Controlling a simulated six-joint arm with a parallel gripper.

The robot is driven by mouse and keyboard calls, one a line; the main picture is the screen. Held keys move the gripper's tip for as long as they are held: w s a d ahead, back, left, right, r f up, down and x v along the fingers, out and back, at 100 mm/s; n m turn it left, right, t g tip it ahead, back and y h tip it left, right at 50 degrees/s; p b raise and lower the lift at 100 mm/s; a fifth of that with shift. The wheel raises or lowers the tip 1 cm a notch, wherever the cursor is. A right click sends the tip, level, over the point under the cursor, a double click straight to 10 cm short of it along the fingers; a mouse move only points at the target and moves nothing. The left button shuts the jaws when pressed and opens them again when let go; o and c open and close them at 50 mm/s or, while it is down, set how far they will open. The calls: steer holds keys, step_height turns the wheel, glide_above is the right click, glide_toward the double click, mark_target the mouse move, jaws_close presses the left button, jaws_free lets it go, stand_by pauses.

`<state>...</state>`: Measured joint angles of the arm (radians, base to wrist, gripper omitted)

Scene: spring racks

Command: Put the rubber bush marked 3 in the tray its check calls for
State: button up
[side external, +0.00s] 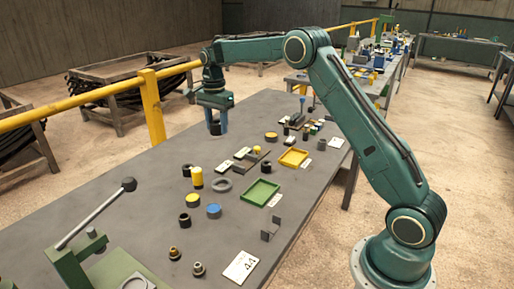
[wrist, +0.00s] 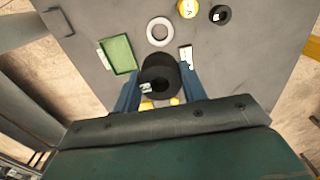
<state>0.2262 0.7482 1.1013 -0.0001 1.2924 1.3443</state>
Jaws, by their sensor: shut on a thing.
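My gripper (side external: 213,124) is at the far left part of the bench in the side view. Its blue fingers (wrist: 159,92) are shut on a black rubber bush (wrist: 160,72), which also shows dark between them in the side view (side external: 214,130). The bush has a small white label whose mark I cannot read. A green tray (side external: 261,193) lies mid-bench and looks empty; it also shows upper left of the bush in the wrist view (wrist: 118,55). A yellow tray (side external: 294,157) lies farther back and looks empty.
A grey ring (side external: 221,185), a yellow cylinder (side external: 196,179) and a blue-topped round part (side external: 214,211) stand left of the green tray. A lever press (side external: 90,250) stands at the near left. A grey bracket (side external: 271,229) stands near the front edge. The left bench surface is mostly clear.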

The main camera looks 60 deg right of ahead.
steer(key=shift+d, duration=0.15)
stand_by(0.3)
steer(key=s+d+m, duration=0.2)
steer(key=s+d, duration=0.1)
steer(key=d, duration=0.5)
steer(key=s+d+m, duration=0.2)
steer(key=d+m, duration=0.1)
steer(key=d, duration=0.6)
steer(key=m, duration=0.4)
glide_above(294, 159)
steer(key=f, duration=0.1)
step_height(294, 159, down, 16)
steer(key=shift+w+d+r, duration=0.1)
steer(key=shift+w, duration=0.05)
steer(key=shift+f, duration=2.1)
steer(key=shift+f, duration=0.1)
steer(key=o, duration=0.8)
